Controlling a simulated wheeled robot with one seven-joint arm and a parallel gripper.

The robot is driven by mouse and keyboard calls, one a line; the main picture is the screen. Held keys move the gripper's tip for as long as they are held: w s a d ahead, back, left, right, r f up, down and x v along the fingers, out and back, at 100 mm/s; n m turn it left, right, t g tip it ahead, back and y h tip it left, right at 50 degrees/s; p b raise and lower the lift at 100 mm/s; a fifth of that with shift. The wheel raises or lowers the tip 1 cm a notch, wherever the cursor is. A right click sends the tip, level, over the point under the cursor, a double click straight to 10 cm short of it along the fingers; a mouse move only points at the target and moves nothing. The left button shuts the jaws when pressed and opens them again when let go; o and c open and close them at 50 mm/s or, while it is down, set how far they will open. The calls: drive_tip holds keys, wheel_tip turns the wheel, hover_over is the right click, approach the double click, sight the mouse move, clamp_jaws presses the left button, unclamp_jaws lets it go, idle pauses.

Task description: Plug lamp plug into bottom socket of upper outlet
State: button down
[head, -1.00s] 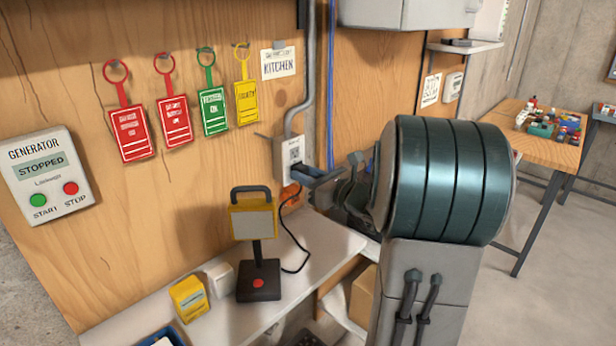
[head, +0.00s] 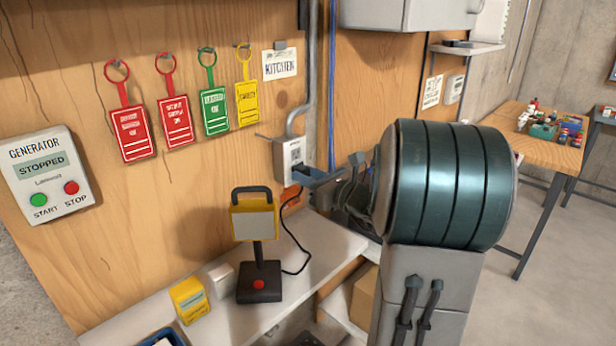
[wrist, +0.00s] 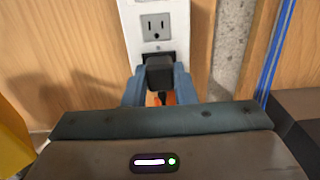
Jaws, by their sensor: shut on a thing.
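The white upper outlet (head: 291,150) is on the wooden wall below the kitchen sign. In the wrist view, its top socket (wrist: 155,27) is empty and clear to see. My gripper (wrist: 159,88) is shut on the black lamp plug (wrist: 160,72), with a blue finger on each side. The plug is in front of the bottom socket, which it mostly hides; I cannot tell whether its prongs are in. In the head view my gripper (head: 308,177) is at the outlet's lower end. The yellow work lamp (head: 254,222) stands on the shelf, with its black cord (head: 304,248) running up toward the outlet.
An orange thing (head: 290,192) is just below the outlet, partly hidden. A grey conduit (head: 308,85) and blue cable (head: 331,90) run down the wall close by. A yellow box (head: 189,300) and a white block (head: 219,274) are on the white shelf (head: 325,240).

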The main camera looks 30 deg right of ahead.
drive_tip(key=shift+w, duration=0.1)
drive_tip(key=c, duration=1.1)
unclamp_jaws()
drive_tip(key=b+v, duration=0.3)
drive_tip(key=v, duration=1)
drive_tip(key=shift+s, duration=0.4)
